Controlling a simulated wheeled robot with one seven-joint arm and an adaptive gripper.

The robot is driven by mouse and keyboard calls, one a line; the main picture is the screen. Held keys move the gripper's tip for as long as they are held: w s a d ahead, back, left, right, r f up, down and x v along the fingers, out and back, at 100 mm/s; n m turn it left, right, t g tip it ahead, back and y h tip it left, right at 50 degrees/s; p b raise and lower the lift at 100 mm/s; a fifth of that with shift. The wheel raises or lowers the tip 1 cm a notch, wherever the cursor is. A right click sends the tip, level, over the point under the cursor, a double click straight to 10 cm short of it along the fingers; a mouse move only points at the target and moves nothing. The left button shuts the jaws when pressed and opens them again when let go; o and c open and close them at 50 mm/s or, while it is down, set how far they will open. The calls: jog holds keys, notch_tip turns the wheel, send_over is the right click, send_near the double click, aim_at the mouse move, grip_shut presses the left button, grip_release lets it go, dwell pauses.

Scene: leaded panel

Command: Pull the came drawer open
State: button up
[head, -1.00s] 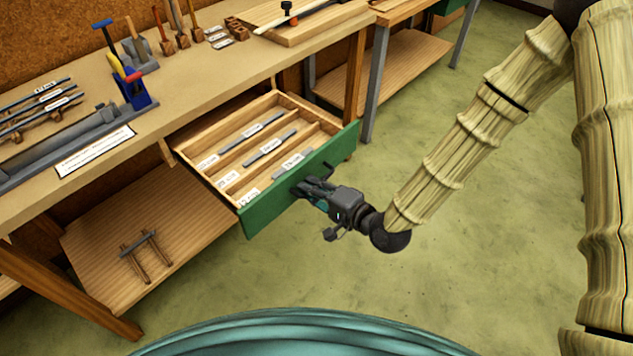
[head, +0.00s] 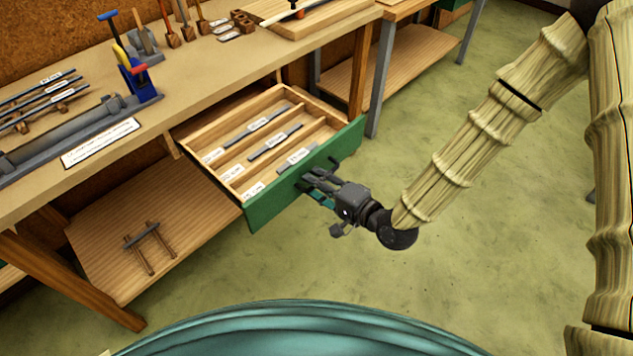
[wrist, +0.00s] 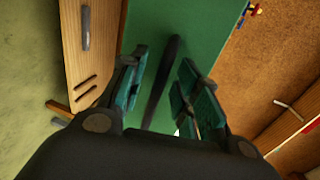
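The came drawer (head: 305,172) has a green front and stands pulled out from under the workbench. Its wooden compartments hold grey came strips (head: 274,141) and white labels. A dark bar handle (wrist: 166,75) is on the green front, which also shows in the wrist view (wrist: 205,35). My gripper (head: 314,184) is at the front, with its fingers apart on either side of the handle. In the wrist view (wrist: 160,88) there is a gap between the handle and each finger. The handle is partly hidden by the fingers in the head view.
The workbench top (head: 215,70) carries tools, a blue tool holder (head: 138,82) and a grey rail. A lower shelf (head: 110,225) holds a small stand (head: 147,245). A second bench (head: 405,65) stands at the back right. The green floor (head: 300,260) in front of the drawer is clear.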

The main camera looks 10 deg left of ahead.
jog(key=v, duration=1.1)
jog(key=shift+s+d, duration=0.2)
jog(key=shift+d, duration=0.05)
jog(key=s+d+f+n+g+h+p, duration=0.1)
jog(key=s+d+f+g+h+p, duration=0.25)
jog(key=f, duration=0.55)
jog(key=s+d+f+n+g+h, duration=0.2)
jog(key=s+d+f+h, duration=0.3)
jog(key=d, duration=0.5)
jog(key=s+d+f+n+g+h+p, duration=0.1)
jog(key=s+d+f+n+g+h, duration=0.1)
jog(key=s+d+f+h, duration=0.3)
jog(key=s+d+f, duration=0.4)
jog(key=s+d, duration=0.1)
jog(key=s, duration=0.2)
jog(key=shift+d+n+p, duration=0.2)
jog(key=shift+n+p, duration=0.1)
jog(key=shift+n, duration=0.1)
jog(key=shift+s+r+g, duration=0.1)
jog(key=shift+s+g, duration=0.05)
jog(key=shift+g, duration=0.1)
dwell(1.6)
